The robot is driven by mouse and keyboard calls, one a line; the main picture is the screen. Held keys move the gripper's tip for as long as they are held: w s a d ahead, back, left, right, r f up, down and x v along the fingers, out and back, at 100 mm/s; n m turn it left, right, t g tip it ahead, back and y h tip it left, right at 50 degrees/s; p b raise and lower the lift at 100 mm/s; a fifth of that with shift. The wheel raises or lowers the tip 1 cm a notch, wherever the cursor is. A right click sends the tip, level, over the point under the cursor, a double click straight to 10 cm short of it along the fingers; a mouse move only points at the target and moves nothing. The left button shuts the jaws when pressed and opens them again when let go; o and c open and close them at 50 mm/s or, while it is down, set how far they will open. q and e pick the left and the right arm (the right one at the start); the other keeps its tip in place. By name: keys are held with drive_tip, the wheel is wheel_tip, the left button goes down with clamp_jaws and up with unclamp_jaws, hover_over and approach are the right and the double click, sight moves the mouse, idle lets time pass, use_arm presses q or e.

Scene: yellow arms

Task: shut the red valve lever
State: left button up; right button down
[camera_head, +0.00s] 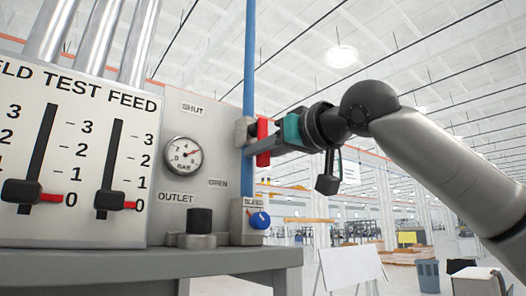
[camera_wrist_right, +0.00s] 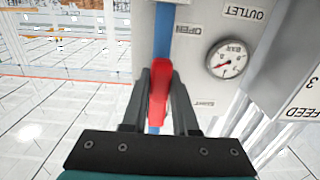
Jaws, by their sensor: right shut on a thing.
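The red valve lever (camera_head: 262,129) sits on a grey valve body (camera_head: 242,131) on the blue pipe (camera_head: 250,55), beside the panel's right edge. In the head view it stands out at a height between the SHUT label (camera_head: 192,109) and the OPEN label (camera_head: 218,183). My right gripper (camera_head: 258,148) reaches in from the right with its fingers at the lever. In the right wrist view, the red lever (camera_wrist_right: 159,85) lies between the two dark fingers, which are shut on it. The lever's exact angle is hard to tell. My left gripper is in no view.
A pressure gauge (camera_head: 184,155), an outlet knob (camera_head: 199,221) and a blue bleed knob (camera_head: 260,220) are close to the valve. A slider board (camera_head: 75,150) stands at left above a grey bench (camera_head: 140,262). Right of the pipe is open room.

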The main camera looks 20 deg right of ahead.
drive_tip(key=shift+a+f, duration=0.1)
drive_tip(key=shift+a, duration=0.05)
idle(0.3)
drive_tip(key=s+a+r+m+b, duration=0.1)
drive_tip(key=a+r+m+b, duration=0.2)
drive_tip(key=m, duration=1.5)
drive_tip(key=shift+s+a+r, duration=0.35)
drive_tip(key=shift+a+r, duration=0.4)
drive_tip(key=shift+r, duration=0.3)
drive_tip(key=c, duration=0.7)
unclamp_jaws()
drive_tip(key=shift+r, duration=0.1)
drive_tip(key=shift+b, duration=0.3)
drive_tip(key=b+v, duration=0.5)
drive_tip(key=v, duration=1)
drive_tip(key=shift+s, duration=0.15)
